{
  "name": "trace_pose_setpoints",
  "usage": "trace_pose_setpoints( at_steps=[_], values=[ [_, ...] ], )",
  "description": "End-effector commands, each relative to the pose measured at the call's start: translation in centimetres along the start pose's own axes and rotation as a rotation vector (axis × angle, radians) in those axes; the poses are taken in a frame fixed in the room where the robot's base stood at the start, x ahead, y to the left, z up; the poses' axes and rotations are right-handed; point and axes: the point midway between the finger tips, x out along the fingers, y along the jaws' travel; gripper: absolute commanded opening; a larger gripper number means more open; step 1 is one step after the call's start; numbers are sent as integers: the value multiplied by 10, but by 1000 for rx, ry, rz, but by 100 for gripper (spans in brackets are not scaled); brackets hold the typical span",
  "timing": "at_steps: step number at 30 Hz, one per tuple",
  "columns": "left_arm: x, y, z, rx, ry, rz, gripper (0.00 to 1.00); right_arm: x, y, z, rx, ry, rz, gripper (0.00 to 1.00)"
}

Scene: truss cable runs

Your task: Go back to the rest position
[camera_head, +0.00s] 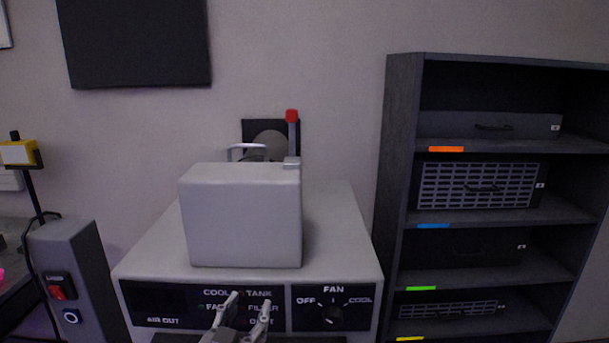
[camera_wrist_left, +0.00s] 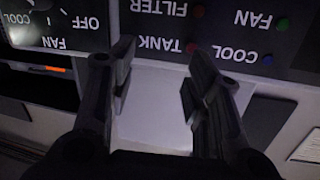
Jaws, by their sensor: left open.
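My left gripper (camera_head: 245,310) is at the bottom of the head view, in front of the black front panel (camera_head: 159,303) of a light grey machine. Its two fingers are apart with nothing between them. The left wrist view also shows the open gripper (camera_wrist_left: 157,85), with the panel's upside-down labels, such as COOL, TANK and FAN, beyond the fingertips. Whether the fingertips touch the panel I cannot tell. The fan knob (camera_head: 332,314) is to the right of the gripper. My right gripper does not show in either view.
A white box-shaped block (camera_head: 243,217) sits on the machine, with a red-tipped lever (camera_head: 292,133) behind it. A dark shelf unit (camera_head: 398,160) with drawers stands at the right. A grey post with a red switch (camera_head: 62,290) stands at the left.

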Motion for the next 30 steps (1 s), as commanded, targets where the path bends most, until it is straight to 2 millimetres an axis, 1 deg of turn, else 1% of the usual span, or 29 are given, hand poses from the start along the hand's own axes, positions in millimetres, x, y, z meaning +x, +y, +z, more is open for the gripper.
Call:
trace_pose_setpoints(
  at_steps=[1,2,3,5,6,8,9,11,12,14,15,17,18,20,21,22,26,29,30],
  values=[
    [-14,-6,36,-19,-111,-14,46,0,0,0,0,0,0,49],
    [-23,-9,57,-27,-179,-24,46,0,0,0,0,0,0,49],
    [-37,-13,83,-36,-267,-31,46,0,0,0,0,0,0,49],
    [-62,-17,121,-47,-401,-38,46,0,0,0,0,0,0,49],
    [-80,-19,144,-53,-487,-38,46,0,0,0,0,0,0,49],
    [-107,-21,174,-61,-606,-36,46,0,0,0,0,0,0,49],
    [-126,-21,192,-66,-680,-33,46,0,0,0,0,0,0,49],
    [-152,-21,213,-71,-780,-24,46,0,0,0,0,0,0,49],
    [-170,-21,225,-73,-842,-17,46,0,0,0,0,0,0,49],
    [-195,-20,241,-77,-927,-6,46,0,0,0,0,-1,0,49],
    [-212,-19,250,-79,-981,3,46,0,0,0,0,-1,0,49],
    [-236,-18,262,-82,-1060,17,46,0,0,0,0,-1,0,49],
    [-253,-17,268,-85,-1110,28,46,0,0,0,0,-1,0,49],
    [-278,-15,277,-88,-1185,44,46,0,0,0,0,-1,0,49],
    [-268,-14,288,-86,-1178,44,46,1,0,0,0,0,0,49],
    [-264,-13,296,-85,-1179,44,46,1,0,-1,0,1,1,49],
    [-253,-9,330,-85,-1190,47,46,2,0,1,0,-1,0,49],
    [-246,-5,361,-85,-1204,50,46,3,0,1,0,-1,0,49],
    [-244,-3,374,-85,-1209,51,46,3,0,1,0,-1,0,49]
  ],
)
